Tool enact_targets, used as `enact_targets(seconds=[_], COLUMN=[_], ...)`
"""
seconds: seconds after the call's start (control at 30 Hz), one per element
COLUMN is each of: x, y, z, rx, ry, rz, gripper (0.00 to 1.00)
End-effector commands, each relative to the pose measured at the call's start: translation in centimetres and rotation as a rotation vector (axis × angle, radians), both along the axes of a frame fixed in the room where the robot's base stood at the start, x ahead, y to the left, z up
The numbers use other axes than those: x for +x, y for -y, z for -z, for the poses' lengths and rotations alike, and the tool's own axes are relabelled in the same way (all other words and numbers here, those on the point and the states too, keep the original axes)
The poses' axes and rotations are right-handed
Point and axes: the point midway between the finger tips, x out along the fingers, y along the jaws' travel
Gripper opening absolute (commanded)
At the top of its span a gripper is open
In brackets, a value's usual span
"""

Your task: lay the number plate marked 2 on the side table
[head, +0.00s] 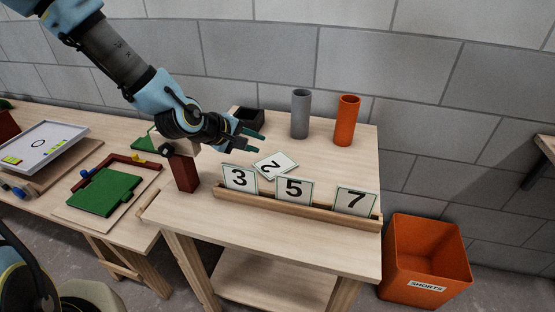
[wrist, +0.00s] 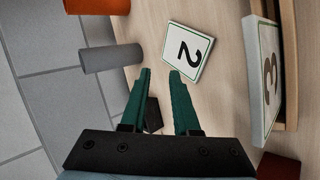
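The white number plate marked 2 (head: 275,165) lies face up and turned at an angle on the wooden table (head: 330,163), just behind the plates marked 3 and 5. In the wrist view the plate marked 2 (wrist: 187,52) lies ahead of the fingertips, slightly to the right. My gripper (head: 259,142) is over the table, behind and left of that plate. In the wrist view my gripper (wrist: 160,72) has its two green fingers apart, with nothing held between them.
Plates marked 3 (head: 240,179), 5 (head: 294,190) and 7 (head: 355,201) stand in a wooden rack (head: 320,212) at the front. A grey tube (head: 300,114), an orange tube (head: 346,121) and a black box (head: 249,118) stand behind. An orange bin (head: 427,257) is at right.

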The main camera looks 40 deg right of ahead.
Motion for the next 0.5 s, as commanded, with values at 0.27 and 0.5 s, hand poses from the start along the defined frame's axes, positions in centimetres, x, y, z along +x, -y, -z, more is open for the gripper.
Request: enact_targets(seconds=[0.27,0.5], x=[-0.06,-0.04], y=[-0.5,-0.64], z=[-0.43,-1.18], rx=[-0.001,-0.001], ry=[0.0,0.0], rz=[0.0,0.0], gripper=[0.29,0.29])
